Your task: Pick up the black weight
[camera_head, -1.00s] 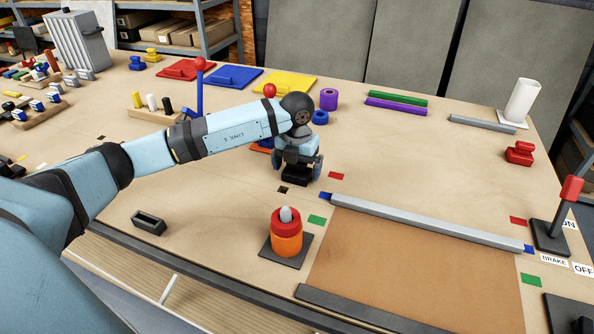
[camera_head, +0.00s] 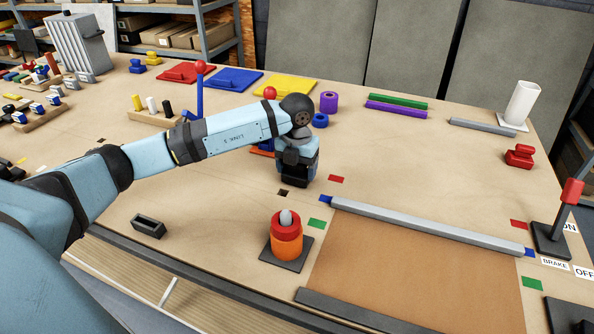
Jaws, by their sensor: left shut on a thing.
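The black weight (camera_head: 295,181) is a dark block on the table, left of the grey rail. My left gripper (camera_head: 298,172) reaches down to it from above, its fingers shut on the weight. The gripper hides the upper part of the weight, and I cannot tell whether its base is clear of the tabletop. My right gripper is not in view.
An orange-and-red stack on a dark base (camera_head: 287,238) stands in front of the gripper. A grey rail (camera_head: 430,222) lies to the right, beside a brown panel (camera_head: 400,260). A blue ring (camera_head: 320,120) and purple cylinder (camera_head: 329,102) stand behind.

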